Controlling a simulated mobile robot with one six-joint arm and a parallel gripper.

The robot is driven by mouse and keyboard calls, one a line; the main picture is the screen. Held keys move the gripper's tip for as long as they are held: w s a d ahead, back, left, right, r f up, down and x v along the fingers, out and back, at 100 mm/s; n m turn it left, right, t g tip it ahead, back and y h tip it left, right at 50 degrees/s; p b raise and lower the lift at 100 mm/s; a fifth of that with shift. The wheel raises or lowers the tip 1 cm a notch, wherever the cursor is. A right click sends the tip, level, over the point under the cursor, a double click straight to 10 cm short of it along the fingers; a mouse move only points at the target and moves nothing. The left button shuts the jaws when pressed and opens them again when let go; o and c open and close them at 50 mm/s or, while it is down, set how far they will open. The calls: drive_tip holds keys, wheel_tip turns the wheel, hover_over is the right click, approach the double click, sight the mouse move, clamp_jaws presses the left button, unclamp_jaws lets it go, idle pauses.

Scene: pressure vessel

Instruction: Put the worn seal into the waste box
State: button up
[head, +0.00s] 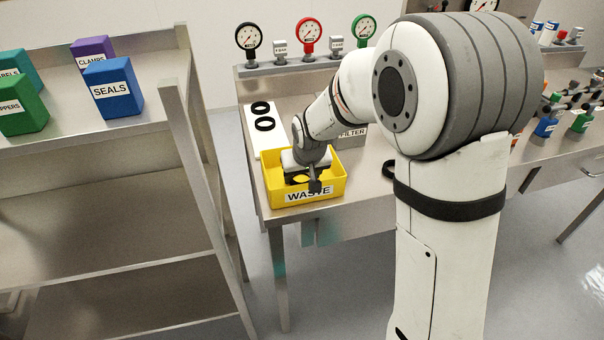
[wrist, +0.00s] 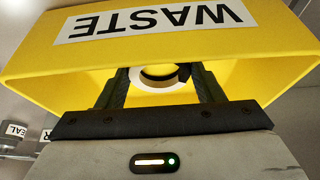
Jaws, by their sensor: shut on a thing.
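The yellow waste box (head: 336,183) stands on the near left part of the metal bench, its WASTE label facing front. My gripper (head: 303,181) points down inside its opening. In the wrist view, the yellow wall and upside-down label of the waste box (wrist: 250,43) fill the upper part. There my gripper (wrist: 160,76) is shut on a ring, the worn seal (wrist: 158,86), between its fingertips. The seal is partly shaded, and in the head view it is hidden by my gripper and the box wall.
A white board (head: 262,140) with two black rings (head: 263,116) lies behind the box. A grey FILTER box (head: 352,133) stands to its right, partly behind my arm. Gauges (head: 307,35) line the bench's back. A shelf (head: 75,160) with labelled boxes stands left, across a floor gap.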

drive_tip(key=o, duration=1)
drive_tip(key=shift+c, duration=0.2)
drive_tip(key=shift+r, duration=0.3)
drive_tip(key=v, duration=1.2)
drive_tip(key=s+d+f+m+g, duration=0.1)
drive_tip(key=s+d, duration=0.6)
drive_tip(key=s, duration=0.3)
drive_tip(key=s+d+f+m+h, duration=0.1)
drive_tip(key=s+d+m, duration=0.1)
drive_tip(key=s+d, duration=0.6)
drive_tip(key=s, duration=0.3)
drive_tip(key=shift+g, duration=0.4)
